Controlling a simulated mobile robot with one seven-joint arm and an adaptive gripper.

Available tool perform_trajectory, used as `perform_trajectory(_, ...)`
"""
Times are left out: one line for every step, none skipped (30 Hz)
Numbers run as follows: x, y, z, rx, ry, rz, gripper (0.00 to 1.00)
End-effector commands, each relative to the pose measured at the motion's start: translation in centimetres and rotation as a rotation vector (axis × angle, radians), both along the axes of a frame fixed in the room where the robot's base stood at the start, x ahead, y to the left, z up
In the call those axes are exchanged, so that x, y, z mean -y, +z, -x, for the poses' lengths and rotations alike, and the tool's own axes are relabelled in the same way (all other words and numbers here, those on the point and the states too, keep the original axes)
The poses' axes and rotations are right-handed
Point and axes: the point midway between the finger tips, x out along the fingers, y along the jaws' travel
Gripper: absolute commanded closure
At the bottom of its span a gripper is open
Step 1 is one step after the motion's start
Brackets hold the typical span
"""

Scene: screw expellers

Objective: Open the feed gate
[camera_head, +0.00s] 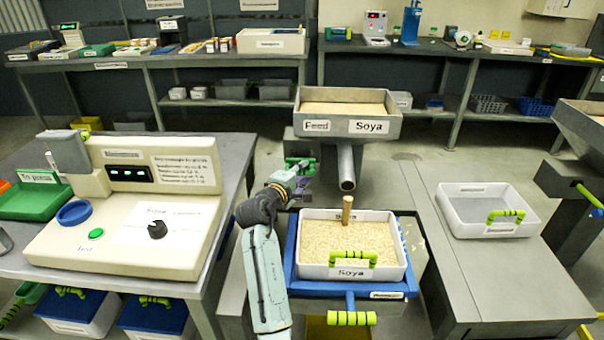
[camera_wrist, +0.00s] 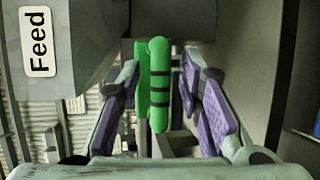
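The feed hopper (camera_head: 395,125), labelled "Feed" and "Soya", stands at the centre with grain in it and a spout (camera_head: 346,168) below. The feed gate's green handle (camera_head: 299,162) is at the hopper's left underside. In the wrist view the green handle (camera_wrist: 159,85) has dark bands and stands upright in the picture. My gripper (camera_head: 297,184) is at this handle. In the wrist view my gripper (camera_wrist: 160,75) is open, with its purple-padded fingers on either side of the handle and visible gaps to it. The gate plate itself is hidden.
Below the spout a white tray of grain (camera_head: 311,271) labelled "Soya" sits on a blue frame (camera_head: 292,270). A control console (camera_head: 130,225) stands on the left table. An empty white tray (camera_head: 470,220) is on the right bench. Another hopper (camera_head: 580,130) is at the right edge.

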Motion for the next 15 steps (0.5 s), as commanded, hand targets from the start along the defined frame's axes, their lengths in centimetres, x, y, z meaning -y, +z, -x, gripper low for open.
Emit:
perform_trajectory(-0.3, 0.0, 0.5, 0.001, 0.002, 0.001, 0.67)
perform_trajectory(-0.5, 0.2, 1.0, 0.001, 0.002, 0.000, 0.67)
perform_trajectory(-0.8, 0.3, 1.6, 0.001, 0.003, 0.000, 0.67)
perform_trajectory(-1.0, 0.4, 2.1, 0.001, 0.003, 0.000, 0.67)
perform_trajectory(-1.3, 0.5, 2.7, 0.000, 0.004, -0.001, 0.67)
perform_trajectory(-1.7, 0.6, 3.5, 0.001, 0.005, -0.001, 0.67)
perform_trajectory(-1.9, 0.7, 4.2, 0.000, 0.004, -0.001, 0.67)
perform_trajectory(-2.1, 0.9, 4.8, 0.001, 0.004, 0.000, 0.67)
perform_trajectory(-2.4, 1.1, 5.5, 0.001, 0.003, 0.001, 0.67)
perform_trajectory(-2.7, 1.2, 6.1, 0.000, 0.003, 0.000, 0.67)
perform_trajectory(-3.0, 1.3, 6.7, 0.001, 0.004, 0.001, 0.67)
perform_trajectory(-3.3, 1.4, 7.4, 0.000, 0.004, 0.000, 0.67)
perform_trajectory(-3.5, 1.5, 7.8, 0.001, 0.004, 0.000, 0.67)
perform_trajectory(-3.6, 1.6, 8.3, 0.000, 0.003, 0.000, 0.67)
perform_trajectory(-3.8, 1.7, 8.8, 0.000, 0.002, 0.000, 0.67)
